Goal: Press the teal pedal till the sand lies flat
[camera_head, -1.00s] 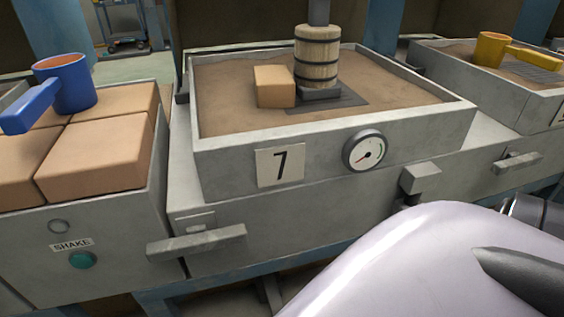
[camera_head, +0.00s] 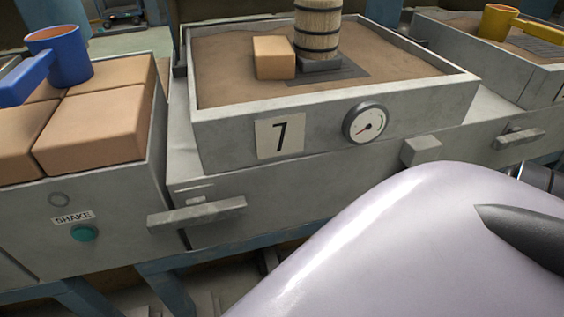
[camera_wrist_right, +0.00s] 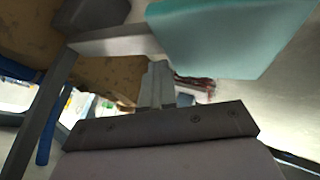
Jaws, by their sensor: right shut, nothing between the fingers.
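A teal piece (camera_wrist_right: 230,35) with a flat face fills the upper right of the right wrist view; it looks like the pedal, though only part of it shows. My right gripper (camera_wrist_right: 157,82) is shut and empty, its fingers below and to the left of the teal piece; I cannot tell whether they touch it. The brown sand (camera_head: 232,62) lies in the grey box (camera_head: 225,135) marked 7 in the head view. The pedal is not seen there. My left gripper is not in view.
A tan block (camera_head: 273,57) and a wooden barrel-shaped rammer (camera_head: 317,30) stand on the sand. A dial (camera_head: 366,124) is on the box front, its needle low left. A teal button (camera_head: 84,234) sits under a SHAKE label. A blue mug (camera_head: 68,60) stands on tan blocks at left.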

